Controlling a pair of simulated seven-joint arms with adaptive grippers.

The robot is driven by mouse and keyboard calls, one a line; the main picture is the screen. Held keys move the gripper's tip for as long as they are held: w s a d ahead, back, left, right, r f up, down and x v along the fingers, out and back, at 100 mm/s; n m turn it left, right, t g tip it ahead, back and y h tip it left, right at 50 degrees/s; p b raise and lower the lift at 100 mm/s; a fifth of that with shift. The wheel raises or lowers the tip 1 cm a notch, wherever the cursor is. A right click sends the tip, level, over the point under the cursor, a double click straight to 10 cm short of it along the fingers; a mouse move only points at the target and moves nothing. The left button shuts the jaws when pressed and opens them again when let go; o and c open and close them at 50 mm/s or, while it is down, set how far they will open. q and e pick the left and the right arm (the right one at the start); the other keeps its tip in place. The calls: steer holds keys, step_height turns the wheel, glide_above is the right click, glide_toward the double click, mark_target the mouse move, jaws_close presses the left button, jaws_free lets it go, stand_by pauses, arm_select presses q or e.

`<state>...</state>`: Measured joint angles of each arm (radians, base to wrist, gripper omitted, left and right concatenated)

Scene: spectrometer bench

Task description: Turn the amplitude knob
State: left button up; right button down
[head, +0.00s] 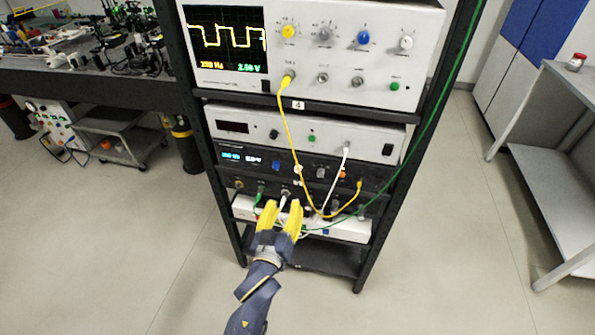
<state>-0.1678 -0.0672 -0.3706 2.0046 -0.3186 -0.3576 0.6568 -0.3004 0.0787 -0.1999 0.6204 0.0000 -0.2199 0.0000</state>
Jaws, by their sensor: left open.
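My left gripper (283,206) has yellow fingers, apart, in front of the lower part of the instrument rack. A white plug or cable end shows between the fingertips; I cannot tell whether they touch it. Just above is a dark unit (232,170) with a lit display, a blue knob (276,166), a grey knob (320,173) and an orange one (341,174). Labels are too small to read, so I cannot tell which knob is the amplitude knob. The oscilloscope (345,75) on top shows a yellow square wave and 2.50 V. My right gripper is out of view.
A yellow cable (287,126) hangs across the rack front from the oscilloscope. A white cable (335,180) and a green cable (428,135) also cross it. Dark rack posts (395,210) flank the units. An optics table (80,90) is at left and a grey bench (555,140) at right.

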mark_target(297, 171)
arm_select(q)
steer(key=x, duration=1.5)
steer(key=shift+d, duration=0.1)
jaws_close()
